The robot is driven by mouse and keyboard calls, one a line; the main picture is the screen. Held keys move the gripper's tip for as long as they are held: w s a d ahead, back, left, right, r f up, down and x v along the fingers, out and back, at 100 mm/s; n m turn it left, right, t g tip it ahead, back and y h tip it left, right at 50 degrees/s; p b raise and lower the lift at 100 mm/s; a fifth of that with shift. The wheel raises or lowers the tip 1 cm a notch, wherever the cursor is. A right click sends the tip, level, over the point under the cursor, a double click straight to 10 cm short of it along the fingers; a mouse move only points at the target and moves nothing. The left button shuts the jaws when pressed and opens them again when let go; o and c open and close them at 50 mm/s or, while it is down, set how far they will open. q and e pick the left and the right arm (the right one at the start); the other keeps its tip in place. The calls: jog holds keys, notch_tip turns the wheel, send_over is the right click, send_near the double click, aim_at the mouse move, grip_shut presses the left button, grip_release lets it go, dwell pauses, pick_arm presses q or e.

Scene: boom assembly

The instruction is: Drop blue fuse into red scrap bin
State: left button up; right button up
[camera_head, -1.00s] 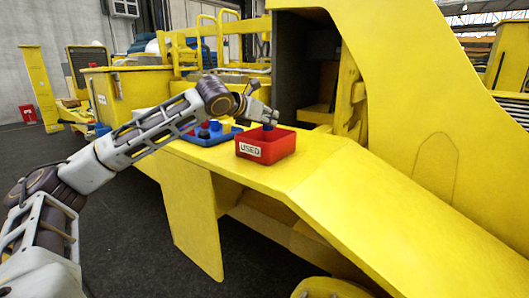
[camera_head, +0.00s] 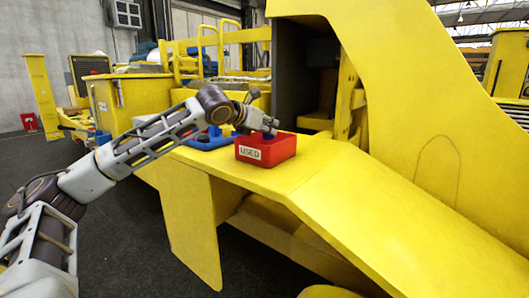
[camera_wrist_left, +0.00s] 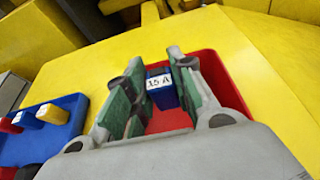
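The blue fuse (camera_wrist_left: 162,92), with a white "15 A" label, sits between the green finger pads of my left gripper (camera_wrist_left: 158,65) in the left wrist view. The pads close in on both its sides. In the head view my left gripper (camera_head: 269,128) is low over the red scrap bin (camera_head: 262,153), marked "USED", with its fingertips near the rim. The fuse is hidden there. The bin's red inside (camera_wrist_left: 170,122) shows beneath the fuse in the wrist view. My right gripper is in neither view.
A blue tray (camera_head: 208,143) with colored pieces stands left of the bin; it also shows in the wrist view (camera_wrist_left: 62,138). Both rest on a yellow machine ledge (camera_head: 240,174). A tall yellow boom wall (camera_head: 400,90) rises to the right. The ledge right of the bin is bare.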

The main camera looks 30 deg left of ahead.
pick_arm(q)
jog(key=o, duration=0.5)
jog(key=shift+v, duration=5.95)
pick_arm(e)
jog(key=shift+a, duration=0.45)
pick_arm(q)
jog(key=shift+s, duration=0.1)
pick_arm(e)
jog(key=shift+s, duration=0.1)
